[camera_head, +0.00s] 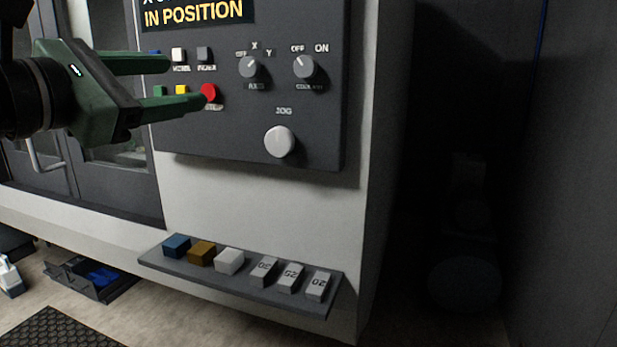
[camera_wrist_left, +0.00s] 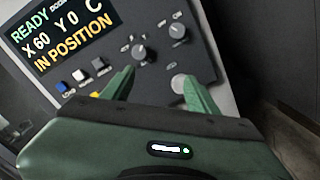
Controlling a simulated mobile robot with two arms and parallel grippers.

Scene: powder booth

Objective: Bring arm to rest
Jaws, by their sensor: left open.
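My left gripper (camera_head: 184,84) is green, comes in from the left, and is open with nothing between its fingers. It is in front of the dark control panel (camera_head: 315,140), near the buttons; whether it touches the panel I cannot tell. In the left wrist view the open fingers (camera_wrist_left: 153,90) reach toward the panel. The red button (camera_head: 209,93) shows beside the lower fingertip. The yellow button (camera_head: 181,89) and green button (camera_head: 159,91) are partly behind the gripper. My right gripper is not in view.
The panel has an axis knob (camera_head: 252,67), an on/off knob (camera_head: 304,67) and a round jog knob (camera_head: 279,142). The screen (camera_wrist_left: 62,35) reads READY, X 60, Y 0, IN POSITION. A shelf (camera_head: 325,309) below holds several blocks. A dark bin (camera_head: 82,287) lies on the floor.

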